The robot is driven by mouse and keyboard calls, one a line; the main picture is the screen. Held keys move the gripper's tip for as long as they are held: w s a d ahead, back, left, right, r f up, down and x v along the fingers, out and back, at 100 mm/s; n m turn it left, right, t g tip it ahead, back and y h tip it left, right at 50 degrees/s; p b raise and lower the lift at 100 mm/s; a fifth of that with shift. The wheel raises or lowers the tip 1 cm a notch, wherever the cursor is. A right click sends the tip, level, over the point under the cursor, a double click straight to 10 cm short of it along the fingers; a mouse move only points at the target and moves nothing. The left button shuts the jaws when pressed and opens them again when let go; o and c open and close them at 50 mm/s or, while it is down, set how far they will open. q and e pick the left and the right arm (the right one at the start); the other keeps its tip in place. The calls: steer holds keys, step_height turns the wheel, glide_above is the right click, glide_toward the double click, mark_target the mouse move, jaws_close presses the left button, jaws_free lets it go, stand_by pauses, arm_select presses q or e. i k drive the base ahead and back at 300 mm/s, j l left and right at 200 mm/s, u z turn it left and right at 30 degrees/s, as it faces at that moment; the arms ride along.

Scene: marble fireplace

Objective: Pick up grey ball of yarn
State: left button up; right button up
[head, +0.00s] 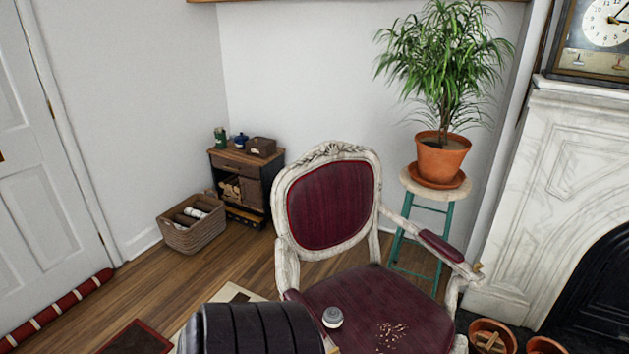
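A small round grey-white thing (332,317) sits on the dark red seat of the armchair (366,287), toward the seat's left front. It could be the grey ball of yarn, but it is too small to be sure. Small light crumb-like bits (391,335) lie on the seat to its right. Neither of my grippers is in view.
A black ribbed, padded thing (255,328) stands in front of the chair at bottom left. A plant stool (436,190) is behind the chair's right arm. A basket (191,224) and small cabinet (246,180) stand at the back left. Wood floor (160,283) is open at left.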

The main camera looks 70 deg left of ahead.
mark_target(333, 317)
steer(key=u, duration=2.15)
steer(key=i+j+z, duration=0.15)
steer(key=i+j, duration=0.95)
steer(key=z, duration=1.1)
